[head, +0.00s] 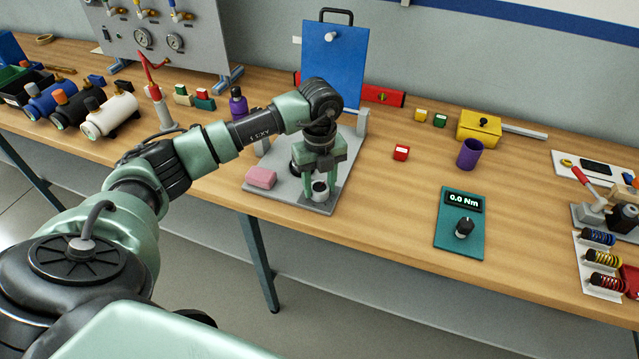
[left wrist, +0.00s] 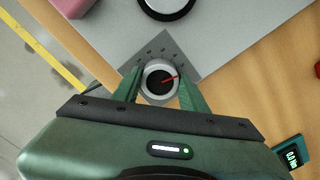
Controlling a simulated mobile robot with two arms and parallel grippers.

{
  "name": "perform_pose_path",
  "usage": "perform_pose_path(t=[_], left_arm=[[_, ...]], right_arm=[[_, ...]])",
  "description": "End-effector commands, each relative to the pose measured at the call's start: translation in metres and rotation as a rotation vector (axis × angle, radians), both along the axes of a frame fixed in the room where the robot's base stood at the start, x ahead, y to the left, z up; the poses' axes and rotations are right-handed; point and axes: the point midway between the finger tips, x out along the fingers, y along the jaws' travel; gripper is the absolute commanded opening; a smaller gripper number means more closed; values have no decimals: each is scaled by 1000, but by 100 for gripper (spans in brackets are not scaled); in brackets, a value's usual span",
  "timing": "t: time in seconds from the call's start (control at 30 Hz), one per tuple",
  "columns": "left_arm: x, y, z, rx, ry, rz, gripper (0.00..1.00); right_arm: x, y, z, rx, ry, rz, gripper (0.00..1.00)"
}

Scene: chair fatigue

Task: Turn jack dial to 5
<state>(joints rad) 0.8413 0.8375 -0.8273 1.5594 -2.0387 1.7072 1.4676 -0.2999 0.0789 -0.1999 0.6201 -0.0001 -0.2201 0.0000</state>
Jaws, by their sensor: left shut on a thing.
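The jack dial (left wrist: 160,80) is a round grey knob with a dark face and a red pointer, which points right and slightly up in the left wrist view. It sits on a grey plate (left wrist: 183,47) with an arc of small dark marks whose numbers are too small to read. My left gripper (left wrist: 158,88) is shut on the dial, with one green finger on each side. In the head view my left gripper (head: 319,172) points down at the front edge of the grey base (head: 290,188), with the dial (head: 320,191) between its fingertips. My right gripper is not in view.
A pink block (head: 260,177) lies left of my left gripper, and a blue panel (head: 335,62) stands behind it. A teal torque box (head: 460,222) reading 0.0 Nm is to the right. Bare wooden table lies between base and box.

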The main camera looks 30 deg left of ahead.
Motion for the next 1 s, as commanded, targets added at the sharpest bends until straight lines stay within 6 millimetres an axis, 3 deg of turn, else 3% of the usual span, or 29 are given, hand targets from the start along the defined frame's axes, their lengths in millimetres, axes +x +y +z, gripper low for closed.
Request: perform_pose_path(t=[0.1,0.13,0.2,0.57,1.0], left_arm=[[2,2,3,2,-8,2,2],[2,2,3,2,-8,2,51],[2,1,2,1,-7,2,65],[1,1,5,1,-4,0,65],[2,1,70,1,-8,1,65]], right_arm=[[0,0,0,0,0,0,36],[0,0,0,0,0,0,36],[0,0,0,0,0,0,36],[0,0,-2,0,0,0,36],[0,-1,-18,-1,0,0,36]])
